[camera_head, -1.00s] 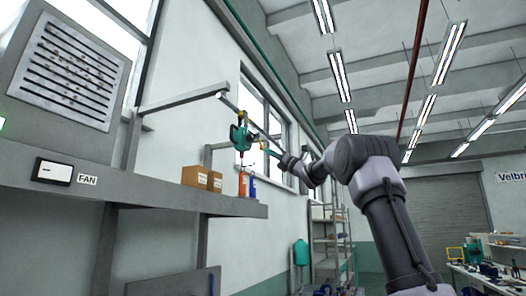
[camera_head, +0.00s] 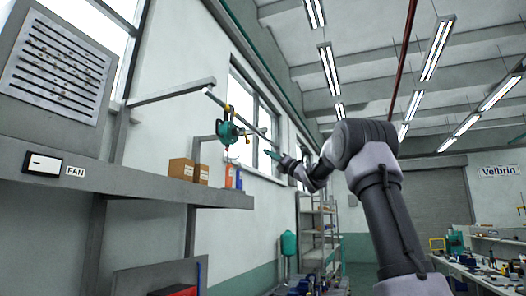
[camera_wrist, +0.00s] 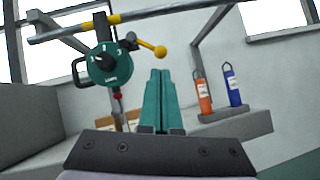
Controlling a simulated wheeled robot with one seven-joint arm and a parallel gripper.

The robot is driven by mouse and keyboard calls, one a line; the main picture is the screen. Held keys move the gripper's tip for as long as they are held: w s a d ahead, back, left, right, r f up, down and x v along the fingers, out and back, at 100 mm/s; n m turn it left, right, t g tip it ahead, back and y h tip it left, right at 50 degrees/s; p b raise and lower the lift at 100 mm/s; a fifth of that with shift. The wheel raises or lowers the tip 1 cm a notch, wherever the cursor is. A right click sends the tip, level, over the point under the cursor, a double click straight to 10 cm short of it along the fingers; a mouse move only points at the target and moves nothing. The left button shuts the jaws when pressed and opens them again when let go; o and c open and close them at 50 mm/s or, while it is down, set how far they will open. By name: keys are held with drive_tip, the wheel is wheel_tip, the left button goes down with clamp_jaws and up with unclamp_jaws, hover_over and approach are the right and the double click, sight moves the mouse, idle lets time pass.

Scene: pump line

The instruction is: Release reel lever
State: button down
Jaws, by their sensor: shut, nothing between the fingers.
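My gripper (camera_wrist: 160,73) has teal fingers pressed together and holds nothing. Its tips appear just below the knob in the wrist view. In the head view my gripper (camera_head: 271,155) is right of the reel, apart from it.
A shelf (camera_head: 160,188) below the reel carries cardboard boxes (camera_head: 181,171), an orange bottle (camera_head: 229,176) and a blue bottle (camera_wrist: 232,85). The grey rail (camera_wrist: 180,10) runs above the reel. A fan switch (camera_head: 43,164) is at the left.

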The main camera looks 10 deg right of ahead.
drive_tip(key=v, duration=0.5)
idle(0.5)
